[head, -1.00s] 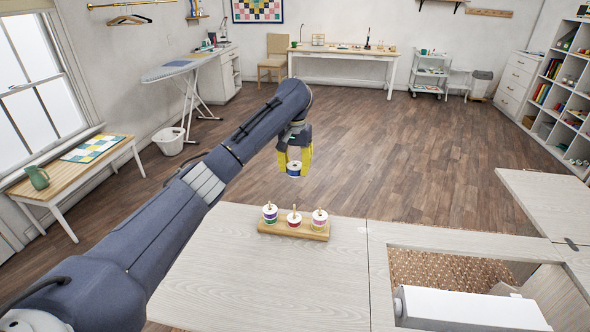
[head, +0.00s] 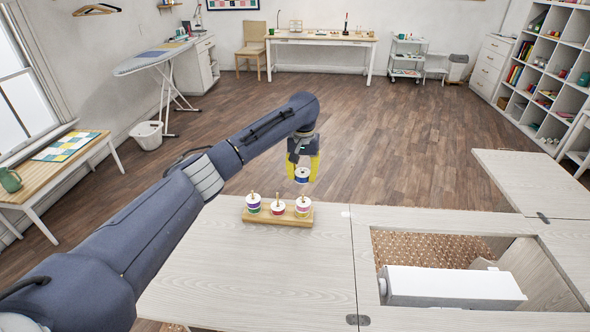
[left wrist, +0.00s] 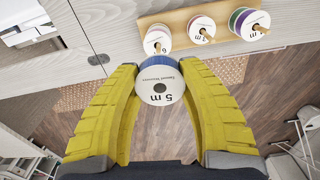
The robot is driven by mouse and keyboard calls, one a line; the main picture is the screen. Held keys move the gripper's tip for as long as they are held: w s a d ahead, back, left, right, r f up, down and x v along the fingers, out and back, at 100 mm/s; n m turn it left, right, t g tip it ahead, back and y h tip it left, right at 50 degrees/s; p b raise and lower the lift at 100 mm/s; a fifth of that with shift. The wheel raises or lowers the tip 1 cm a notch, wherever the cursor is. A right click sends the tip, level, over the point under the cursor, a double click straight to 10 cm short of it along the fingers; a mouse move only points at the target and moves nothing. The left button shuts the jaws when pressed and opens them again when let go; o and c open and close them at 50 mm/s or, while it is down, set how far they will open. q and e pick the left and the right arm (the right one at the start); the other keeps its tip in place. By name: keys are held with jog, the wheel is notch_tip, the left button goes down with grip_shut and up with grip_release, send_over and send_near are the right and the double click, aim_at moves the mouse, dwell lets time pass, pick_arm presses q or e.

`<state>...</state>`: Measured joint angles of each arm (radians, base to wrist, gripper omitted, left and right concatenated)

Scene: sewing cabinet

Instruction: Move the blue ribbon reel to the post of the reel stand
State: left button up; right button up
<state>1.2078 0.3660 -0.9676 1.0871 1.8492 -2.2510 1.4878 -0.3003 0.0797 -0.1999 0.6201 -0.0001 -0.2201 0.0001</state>
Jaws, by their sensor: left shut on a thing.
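The blue ribbon reel (head: 302,177) has white faces and a blue band. My left gripper (head: 303,172) is shut on it, with a yellow finger on each side, and holds it in the air. In the left wrist view the reel (left wrist: 160,86) shows its white label face between the fingers. The wooden reel stand (head: 266,220) is on the cabinet top. Its left post carries a purple and green reel (head: 254,204), its middle post a red one (head: 277,210), its right post a pink and yellow one (head: 302,208). In the head view the held reel is above and beyond the right post.
The pale cabinet top (head: 250,275) is clear in front of the stand. To its right is an open well with a long white body (head: 450,287) in it. A raised leaf (head: 530,182) is at the right. Bare floor (head: 390,165) lies beyond.

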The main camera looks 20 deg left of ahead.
pick_arm(q)
jog(key=shift+d+f, duration=0.1)
jog(key=shift+f, duration=2.2)
jog(key=shift+f, duration=2.3)
jog(key=o, duration=1.1)
jog(key=shift+c, duration=0.2)
notch_tip(320, 180, up, 12)
